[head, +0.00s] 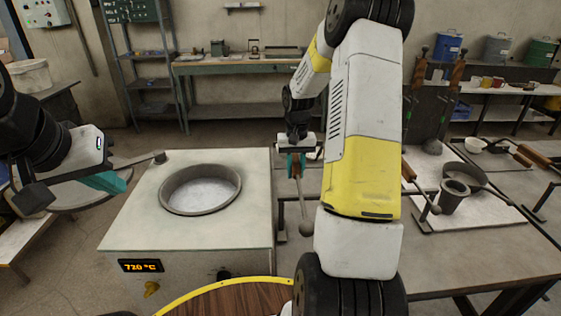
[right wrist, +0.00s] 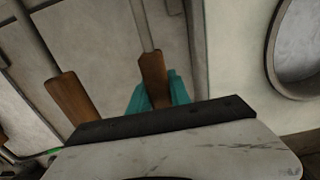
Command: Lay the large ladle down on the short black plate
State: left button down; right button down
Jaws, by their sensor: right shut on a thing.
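My right gripper (head: 296,166) is shut on the wooden handle of a ladle, which also shows between the teal fingers in the right wrist view (right wrist: 154,78). The ladle's metal rod (head: 302,200) slants down to a small grey end (head: 305,229), just left of my arm. I cannot tell its size against the other ladles. A second ladle (head: 424,190) lies at right, its wooden handle also showing in the right wrist view (right wrist: 72,97). I cannot make out the short black plate for sure; my arm hides part of the table. My left gripper (head: 108,181) is at far left; its jaw gap is unclear.
The furnace (head: 120,228) with its round opening (head: 201,189) stands left of the held ladle. A pale tray (head: 490,214) at right holds a dark cup (head: 453,197) and a round pan (head: 478,178). Free table (head: 450,262) shows at front right.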

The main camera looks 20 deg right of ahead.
jog(key=c, duration=1.1)
grip_release()
jog(key=shift+f, duration=0.15)
jog(key=shift+r, duration=7.5)
jog(key=s+a+r+n+t, duration=0.1)
jog(key=s+a+r+t, duration=0.1)
jog(key=s+a+r, duration=0.4)
jog(key=s+a+n+t, duration=0.1)
jog(key=s+a, duration=0.1)
jog(key=s, duration=0.4)
jog(key=s+a+r+t+y, duration=0.1)
jog(key=s+a, duration=0.2)
jog(key=s, duration=0.3)
jog(key=s+a+r+n+t+y, duration=0.1)
jog(key=s+a+t, duration=0.1)
jog(key=s, duration=0.4)
jog(key=shift+s+a+r+n, duration=0.15)
jog(key=shift+s+a+n, duration=0.15)
jog(key=shift+s, duration=0.1)
